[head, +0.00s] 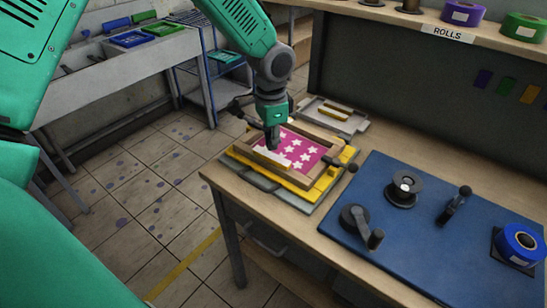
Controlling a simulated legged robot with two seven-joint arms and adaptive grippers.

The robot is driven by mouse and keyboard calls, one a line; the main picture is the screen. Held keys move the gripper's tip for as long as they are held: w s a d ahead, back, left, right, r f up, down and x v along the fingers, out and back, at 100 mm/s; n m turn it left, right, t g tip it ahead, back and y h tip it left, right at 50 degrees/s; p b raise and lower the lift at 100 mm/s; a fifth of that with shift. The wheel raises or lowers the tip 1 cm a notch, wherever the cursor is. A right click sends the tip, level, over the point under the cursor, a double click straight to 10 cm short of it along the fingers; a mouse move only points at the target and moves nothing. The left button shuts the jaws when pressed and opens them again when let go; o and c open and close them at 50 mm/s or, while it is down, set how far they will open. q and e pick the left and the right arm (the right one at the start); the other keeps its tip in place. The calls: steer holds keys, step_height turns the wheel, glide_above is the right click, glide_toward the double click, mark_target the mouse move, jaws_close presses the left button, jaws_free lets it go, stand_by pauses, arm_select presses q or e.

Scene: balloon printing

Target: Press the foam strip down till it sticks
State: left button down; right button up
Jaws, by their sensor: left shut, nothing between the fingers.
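My left gripper (273,146) points straight down over the wooden frame (322,151) on the table, and its fingers are closed together. The fingertips are at the far end of a pale foam strip (272,158) that lies along the near left side of the frame. They look to be on or just above the strip; I cannot tell whether they touch. Inside the frame is a magenta sheet (309,155) with white stars. The frame rests on a yellow base (318,191). My right gripper is not in view.
A blue mat (420,255) at the right holds a black spool (403,188), a crank (361,226) and a blue roll (520,244). A grey tray (346,121) lies behind the frame. Black knobbed handles stick out beside the frame. A shelf of rolls stands at the back.

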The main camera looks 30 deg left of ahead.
mark_target(271, 156)
arm_select(q)
steer(key=shift+f+b, duration=0.5)
steer(key=shift+f, duration=0.85)
steer(key=shift+s+f+p, duration=0.1)
steer(key=shift+f+p, duration=0.05)
steer(key=shift+p, duration=0.15)
stand_by(1.3)
stand_by(0.7)
step_height(271, 156, up, 8)
steer(key=p, duration=0.7)
steer(key=shift+p, duration=0.35)
